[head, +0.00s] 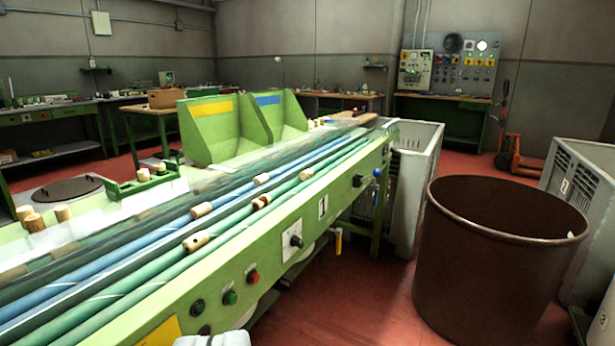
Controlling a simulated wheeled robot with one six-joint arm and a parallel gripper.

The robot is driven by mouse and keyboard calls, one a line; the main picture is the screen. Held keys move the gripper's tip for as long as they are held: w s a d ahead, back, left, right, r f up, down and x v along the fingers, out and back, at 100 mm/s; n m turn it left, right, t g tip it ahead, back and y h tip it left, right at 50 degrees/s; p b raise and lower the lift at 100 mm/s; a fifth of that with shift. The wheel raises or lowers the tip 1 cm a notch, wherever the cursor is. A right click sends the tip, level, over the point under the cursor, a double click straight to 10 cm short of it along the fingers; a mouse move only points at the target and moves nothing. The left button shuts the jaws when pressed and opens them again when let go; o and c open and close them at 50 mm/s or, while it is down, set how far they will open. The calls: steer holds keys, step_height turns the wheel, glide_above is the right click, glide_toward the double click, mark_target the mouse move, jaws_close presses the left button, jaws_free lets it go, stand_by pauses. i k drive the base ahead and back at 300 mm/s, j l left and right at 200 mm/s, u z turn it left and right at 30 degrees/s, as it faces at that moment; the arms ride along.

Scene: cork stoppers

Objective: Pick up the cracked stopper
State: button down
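Several cork stoppers lie on the blue and green cords of the long green sorting machine (330,207). A pale stopper with small dark marks (196,241) is nearest on the green cords. A stopper with a dark reddish-brown patch (262,201) lies farther along them, and a plain one (307,174) beyond it. Two plain stoppers, a nearer one (201,209) and a farther one (261,179), are on the blue cords. I cannot tell for certain which stopper is cracked. A white part at the bottom edge seems to be my gripper (213,339); its fingers do not show, and it is apart from the stoppers.
Green bins with yellow and blue labels (215,130) stand behind the cords. A small green rack (146,182) and upright stoppers (34,221) are at left. A large brown barrel (500,265) and grey crates (412,190) stand right. Red floor is open between machine and barrel.

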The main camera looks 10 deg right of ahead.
mark_target(306, 174)
steer(key=i+l, duration=0.2)
steer(key=i, duration=0.4)
steer(key=i+l+z, duration=0.1)
steer(key=i, duration=0.5)
steer(key=i+l, duration=0.2)
steer(key=i, duration=0.45)
steer(key=l+z, duration=0.05)
